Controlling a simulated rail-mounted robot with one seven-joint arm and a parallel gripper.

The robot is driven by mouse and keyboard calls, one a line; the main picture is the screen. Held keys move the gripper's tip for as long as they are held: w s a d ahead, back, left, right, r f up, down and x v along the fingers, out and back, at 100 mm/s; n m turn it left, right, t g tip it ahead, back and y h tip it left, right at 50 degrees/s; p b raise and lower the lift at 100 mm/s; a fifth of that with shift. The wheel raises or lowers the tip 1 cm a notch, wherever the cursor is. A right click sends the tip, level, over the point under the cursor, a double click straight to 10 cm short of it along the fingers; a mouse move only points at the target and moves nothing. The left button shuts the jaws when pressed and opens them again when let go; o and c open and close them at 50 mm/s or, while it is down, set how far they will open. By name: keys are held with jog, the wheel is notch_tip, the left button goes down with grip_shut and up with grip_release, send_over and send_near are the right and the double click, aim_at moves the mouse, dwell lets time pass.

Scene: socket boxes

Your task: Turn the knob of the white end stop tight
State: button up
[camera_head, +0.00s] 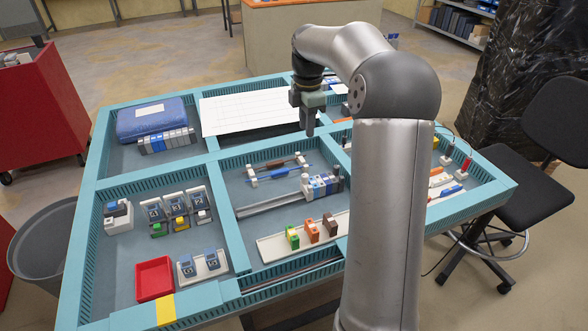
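A metal rail (268,204) lies in the middle compartment of the teal-edged table.
A rod holder (278,171) lies behind the rail. Green, orange and brown blocks (311,231) stand on a white strip in front. A red tray (155,279) and several blue-faced devices (176,210) are at left. A divider (212,160) separates the compartments.

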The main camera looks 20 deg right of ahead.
aim_at(305, 175)
notch_tip(305, 175, down, 17)
jog(key=shift+f+p, duration=0.15)
jog(key=shift+p, duration=0.6)
grip_shut()
